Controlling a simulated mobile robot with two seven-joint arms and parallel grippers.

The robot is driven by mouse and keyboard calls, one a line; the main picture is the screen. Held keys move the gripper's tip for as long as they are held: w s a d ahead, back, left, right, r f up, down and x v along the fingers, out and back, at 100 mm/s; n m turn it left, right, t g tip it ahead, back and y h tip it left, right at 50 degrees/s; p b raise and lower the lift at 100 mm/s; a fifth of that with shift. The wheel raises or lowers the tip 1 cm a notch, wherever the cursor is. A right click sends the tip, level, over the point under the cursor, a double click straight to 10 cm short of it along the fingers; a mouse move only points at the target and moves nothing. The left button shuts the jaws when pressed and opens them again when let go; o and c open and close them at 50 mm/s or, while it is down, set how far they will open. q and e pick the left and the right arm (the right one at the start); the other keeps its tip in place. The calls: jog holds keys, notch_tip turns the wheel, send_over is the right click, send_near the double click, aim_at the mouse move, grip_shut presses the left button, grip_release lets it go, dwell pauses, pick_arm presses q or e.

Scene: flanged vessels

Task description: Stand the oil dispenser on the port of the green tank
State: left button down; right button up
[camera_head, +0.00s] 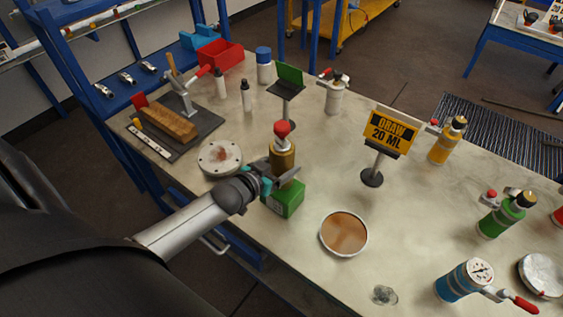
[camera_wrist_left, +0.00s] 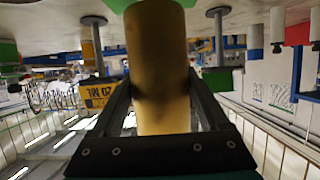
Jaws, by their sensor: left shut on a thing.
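The oil dispenser (camera_head: 283,155) is a brass-coloured cylinder with a pale collar and a red top. It is upright, above a green block (camera_head: 287,201) at the table's near side; whether it touches the block is hidden. My left gripper (camera_head: 281,179) is shut on its lower body. In the left wrist view the brass body (camera_wrist_left: 158,65) fills the space between the two fingers. The green tank (camera_head: 500,215) stands at the right of the table, with a dark top fitting and a red-knobbed side valve. My right gripper is not in view.
A "DRAW 20 ML" sign (camera_head: 388,131) and a shallow brown dish (camera_head: 344,232) stand between the dispenser and the green tank. A blue tank with gauge (camera_head: 463,280) and a yellow tank (camera_head: 444,143) flank the green one. A round flange (camera_head: 220,157) lies left.

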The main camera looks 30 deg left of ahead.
pick_arm(q)
jog(key=shift+f, duration=0.35)
jog(key=shift+f+b, duration=0.25)
jog(key=shift+b, duration=0.1)
dwell(0.3)
jog(key=shift+c, duration=0.8)
grip_release()
jog(key=shift+o, duration=0.8)
jog(key=shift+f, duration=0.15)
jog(key=shift+s, duration=0.1)
